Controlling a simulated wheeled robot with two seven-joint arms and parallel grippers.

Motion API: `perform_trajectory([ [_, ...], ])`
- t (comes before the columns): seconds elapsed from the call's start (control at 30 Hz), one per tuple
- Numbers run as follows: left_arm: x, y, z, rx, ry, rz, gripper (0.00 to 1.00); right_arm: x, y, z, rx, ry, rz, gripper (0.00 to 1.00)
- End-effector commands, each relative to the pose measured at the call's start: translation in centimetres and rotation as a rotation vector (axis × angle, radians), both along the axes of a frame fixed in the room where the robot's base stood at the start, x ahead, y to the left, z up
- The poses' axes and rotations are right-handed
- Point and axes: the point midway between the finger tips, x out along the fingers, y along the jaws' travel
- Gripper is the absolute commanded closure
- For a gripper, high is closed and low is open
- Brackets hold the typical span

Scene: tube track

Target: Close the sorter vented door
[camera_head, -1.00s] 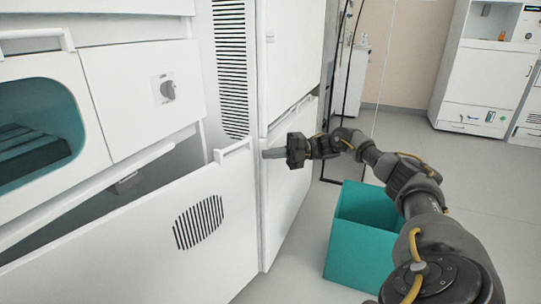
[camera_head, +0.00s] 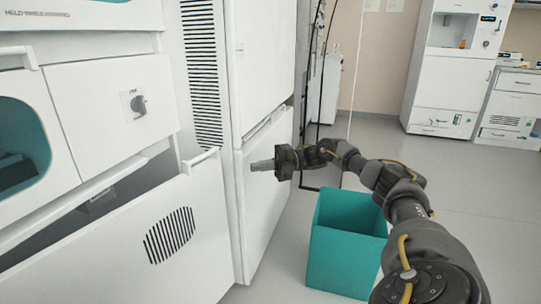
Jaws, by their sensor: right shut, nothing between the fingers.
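The sorter vented door (camera_head: 120,255) is a white panel at the lower left with a round patch of black slots and a handle bar (camera_head: 199,161) at its upper right edge. It stands open, tilted out from the white sorter body, with a dark gap behind its top edge. My right gripper (camera_head: 262,165) is shut and empty. In the picture it is right of the door's handle, in front of the neighbouring white cabinet panel; whether it touches that panel cannot be told. My left gripper is not in view.
A teal open bin (camera_head: 345,265) stands on the floor below my right arm. A tall white cabinet (camera_head: 262,60) with a vent strip stands right of the sorter. A knob panel (camera_head: 134,103) is above the door. Grey floor is clear at the right.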

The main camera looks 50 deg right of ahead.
Motion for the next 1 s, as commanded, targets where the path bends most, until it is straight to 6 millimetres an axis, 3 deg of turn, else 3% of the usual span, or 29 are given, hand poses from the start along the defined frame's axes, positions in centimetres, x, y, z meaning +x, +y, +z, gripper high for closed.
perform_trajectory([
  [0.63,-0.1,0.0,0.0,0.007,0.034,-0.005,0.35,3.2,-5.6,0.4,-0.005,-0.004,-0.005,1.0],
  [0.7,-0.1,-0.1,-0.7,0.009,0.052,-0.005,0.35,3.6,-6.2,-0.1,0.002,-0.005,-0.009,1.0],
  [1.0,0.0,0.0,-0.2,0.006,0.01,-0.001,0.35,4.2,-7.6,0.1,0.003,-0.004,-0.007,1.0],
])
